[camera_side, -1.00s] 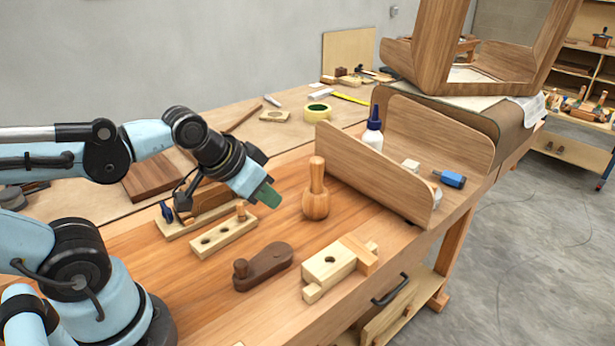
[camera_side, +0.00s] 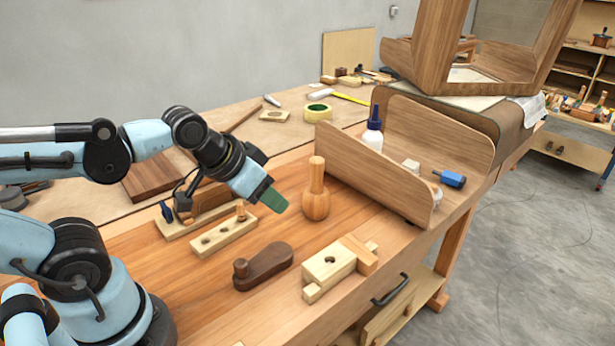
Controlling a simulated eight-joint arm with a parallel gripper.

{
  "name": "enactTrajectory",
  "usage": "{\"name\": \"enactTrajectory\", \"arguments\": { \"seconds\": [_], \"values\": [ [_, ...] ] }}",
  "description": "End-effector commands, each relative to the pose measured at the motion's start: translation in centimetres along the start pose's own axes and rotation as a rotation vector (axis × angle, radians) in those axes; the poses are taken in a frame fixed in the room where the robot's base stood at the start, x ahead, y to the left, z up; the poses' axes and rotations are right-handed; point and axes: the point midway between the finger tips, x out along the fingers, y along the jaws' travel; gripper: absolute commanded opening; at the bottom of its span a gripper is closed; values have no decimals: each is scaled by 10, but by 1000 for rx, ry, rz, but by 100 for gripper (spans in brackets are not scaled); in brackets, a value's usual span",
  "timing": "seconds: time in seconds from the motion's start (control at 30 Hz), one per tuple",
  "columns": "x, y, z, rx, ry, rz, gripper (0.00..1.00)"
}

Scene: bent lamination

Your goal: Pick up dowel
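A short wooden dowel (camera_side: 240,210) appears to stand upright at the far right end of a pale block with holes (camera_side: 223,237). My gripper (camera_side: 274,200) is above the bench, to the right of this dowel and left of a round-bodied wooden mallet (camera_side: 316,196). Its green fingertips point down and right. They look apart from both things. The side view does not show a gap between the fingers, and I see nothing held.
A dark wooden piece with a knob (camera_side: 263,268) and a pale jointed block (camera_side: 333,267) lie in front. A curved wooden panel (camera_side: 375,172) rises at the right, with a glue bottle (camera_side: 373,135) behind it.

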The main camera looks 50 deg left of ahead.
Motion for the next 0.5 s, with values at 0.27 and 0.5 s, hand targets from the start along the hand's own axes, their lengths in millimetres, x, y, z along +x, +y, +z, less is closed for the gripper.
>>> {"name": "enactTrajectory", "arguments": {
  "seconds": [0.27, 0.5],
  "values": [
    [0, 0, 0, 0, 0, 0, 48],
    [0, -18, -7, -23, -87, -33, 48]
  ]
}}
